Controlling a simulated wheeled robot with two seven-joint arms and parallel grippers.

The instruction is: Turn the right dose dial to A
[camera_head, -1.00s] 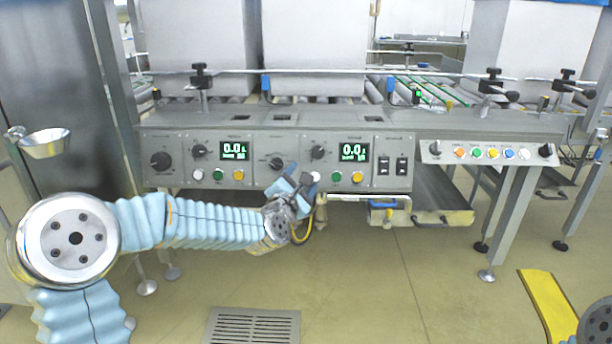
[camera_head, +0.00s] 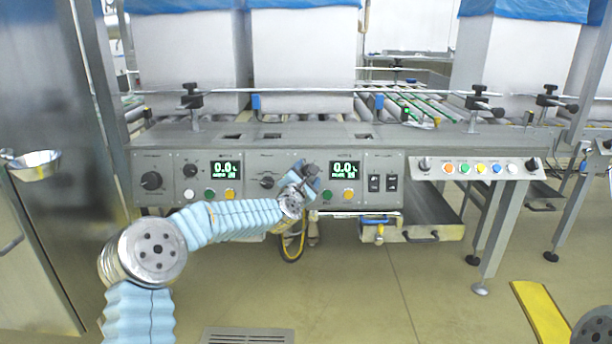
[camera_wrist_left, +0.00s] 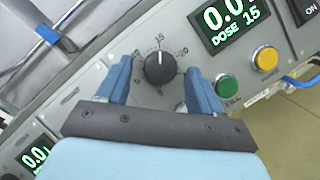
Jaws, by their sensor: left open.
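The right dose dial (camera_wrist_left: 160,67) is a round black knob with a white pointer line and numbers printed around it. Its pointer is toward 15, and the right display (camera_wrist_left: 233,24) reads 0.0 with DOSE 15. My left gripper (camera_wrist_left: 157,72) is open, with one blue finger on each side of the dial; whether they touch it I cannot tell. In the head view my left gripper (camera_head: 308,175) is at the panel, left of the right display, and mostly hides this dial. I see no letter A clearly beside the dial.
Below the display are a green button (camera_wrist_left: 226,86) and a yellow button (camera_wrist_left: 266,58), close to the right finger. A left display (camera_head: 225,170) and its own dial (camera_head: 190,171) are further left on the panel. Black switches (camera_head: 374,183) are to the right.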

